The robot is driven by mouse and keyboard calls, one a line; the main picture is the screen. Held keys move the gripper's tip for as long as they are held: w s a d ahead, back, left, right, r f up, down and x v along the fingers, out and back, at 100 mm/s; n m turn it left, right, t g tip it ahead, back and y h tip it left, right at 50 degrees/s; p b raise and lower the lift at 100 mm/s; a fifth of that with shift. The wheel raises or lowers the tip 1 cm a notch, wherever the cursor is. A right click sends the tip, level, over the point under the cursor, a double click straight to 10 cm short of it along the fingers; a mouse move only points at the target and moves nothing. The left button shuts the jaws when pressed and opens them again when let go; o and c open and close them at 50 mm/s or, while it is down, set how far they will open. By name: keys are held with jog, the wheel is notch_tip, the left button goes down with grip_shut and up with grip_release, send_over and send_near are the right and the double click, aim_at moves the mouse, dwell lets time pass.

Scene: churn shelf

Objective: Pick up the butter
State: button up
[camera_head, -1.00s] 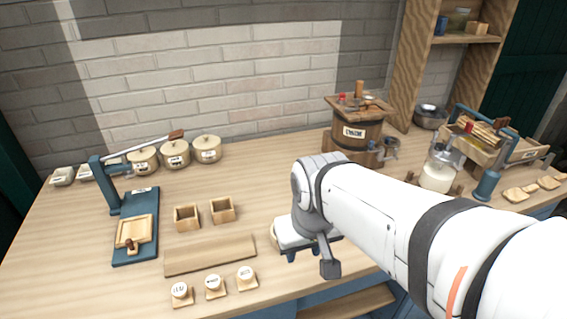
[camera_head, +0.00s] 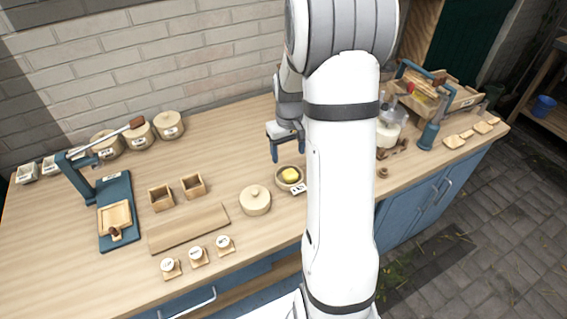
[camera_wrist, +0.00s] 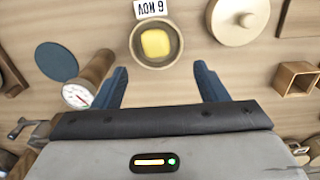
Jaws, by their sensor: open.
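The butter (camera_head: 289,175) is a small yellow lump in a round wooden bowl (camera_head: 281,184) on the table. A white label with dark print stands at the bowl's front. In the wrist view the butter (camera_wrist: 155,43) lies in the bowl (camera_wrist: 135,58) at the top middle, ahead of the fingertips and between their lines. My gripper (camera_head: 287,153) has its two blue fingers apart and empty, behind and above the bowl in the head view. In the wrist view my gripper (camera_wrist: 160,72) touches neither the bowl nor the butter.
A round wooden lid (camera_head: 255,201) lies left of the bowl; it also shows in the wrist view (camera_wrist: 237,18). A wooden cylinder with a dial (camera_wrist: 92,82) stands close beside the left finger. A blue press (camera_head: 116,190), small boxes (camera_head: 161,199) and a plank (camera_head: 188,228) are at left.

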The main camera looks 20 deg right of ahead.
aim_at(290, 174)
jog(key=shift+w+d+f, duration=0.2)
jog(key=shift+d+f, duration=0.15)
jog(key=shift+f, duration=0.3)
jog(key=shift+s+f+p, duration=0.15)
jog(key=shift+f+p, duration=0.4)
jog(key=shift+f, duration=1.25)
jog(key=shift+s+f+p, duration=0.15)
jog(key=shift+f+p, duration=0.4)
jog(key=shift+f, duration=1.2)
jog(key=shift+c, duration=0.6)
jog(key=c, duration=0.9)
